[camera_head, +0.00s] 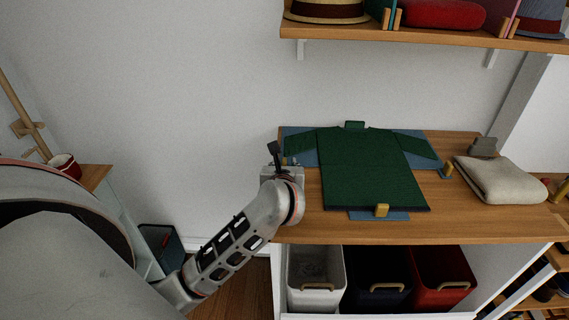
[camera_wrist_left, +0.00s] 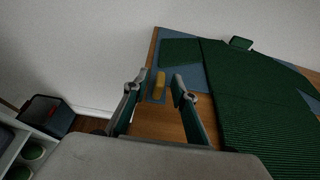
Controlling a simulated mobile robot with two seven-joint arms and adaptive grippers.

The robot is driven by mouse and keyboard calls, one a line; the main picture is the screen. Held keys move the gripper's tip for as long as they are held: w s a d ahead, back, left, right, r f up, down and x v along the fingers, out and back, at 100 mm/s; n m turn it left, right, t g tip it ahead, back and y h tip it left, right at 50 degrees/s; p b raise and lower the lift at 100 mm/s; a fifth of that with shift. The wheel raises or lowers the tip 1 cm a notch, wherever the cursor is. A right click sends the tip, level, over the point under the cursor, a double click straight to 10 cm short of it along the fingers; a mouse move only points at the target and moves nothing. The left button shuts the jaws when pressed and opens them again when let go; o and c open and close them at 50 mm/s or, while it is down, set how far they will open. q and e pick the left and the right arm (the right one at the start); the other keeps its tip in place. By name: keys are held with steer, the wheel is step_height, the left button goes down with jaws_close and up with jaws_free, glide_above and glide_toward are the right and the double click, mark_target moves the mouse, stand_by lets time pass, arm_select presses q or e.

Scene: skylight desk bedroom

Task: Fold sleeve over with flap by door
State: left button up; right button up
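A green shirt (camera_head: 370,170) lies flat on a blue folding board (camera_head: 364,214) on the wooden desk. Its left sleeve (camera_head: 301,143) lies on the board's left flap (camera_head: 300,158); the sleeve also shows in the wrist view (camera_wrist_left: 182,51). A yellow handle (camera_wrist_left: 159,86) stands at that flap's outer edge. My left gripper (camera_head: 275,158) is over the desk's left edge by this handle. In the wrist view its two fingers (camera_wrist_left: 158,80) are open, with the handle seen between them and a gap on each side. My right gripper is not in view.
A yellow handle (camera_head: 382,210) is at the board's front and another (camera_head: 448,169) at its right flap. A folded cream cloth (camera_head: 500,180) lies at the desk's right. Bins (camera_head: 316,278) stand below; a shelf (camera_head: 420,37) hangs above.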

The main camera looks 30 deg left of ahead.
arm_select(q)
steer(key=shift+w+a+f, duration=0.25)
steer(key=shift+w+a, duration=0.1)
steer(key=shift+w, duration=0.15)
jaws_close()
steer(key=shift+r, duration=0.1)
